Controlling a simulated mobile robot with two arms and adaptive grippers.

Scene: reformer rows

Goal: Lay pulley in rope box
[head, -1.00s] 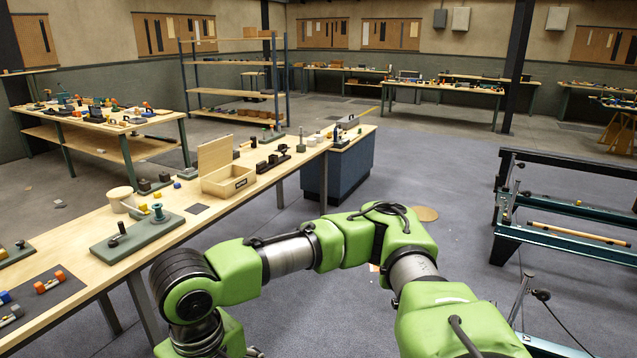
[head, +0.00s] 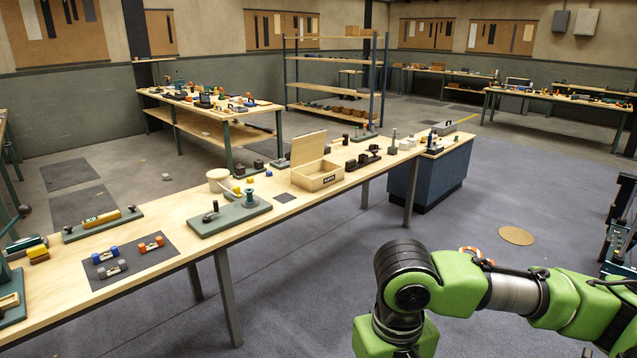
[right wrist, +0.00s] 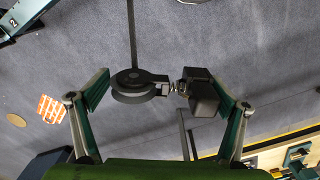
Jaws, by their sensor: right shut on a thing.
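The pulley (right wrist: 138,88) is a dark grey wheel with a small metal swivel and a dark block on its right side. It is in the right wrist view, held over the floor. My right gripper (right wrist: 165,88) is shut on it, with one green-lined finger on each side. The gripper and pulley do not show in the head view, where only part of my right arm appears. The rope box (head: 317,181) is a light wooden box with a dark label too small to read. It stands on the long bench, lid raised. My left gripper is not in view.
Dark blocks sit right of the box. Grey floor (head: 300,310) lies clear before the bench.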

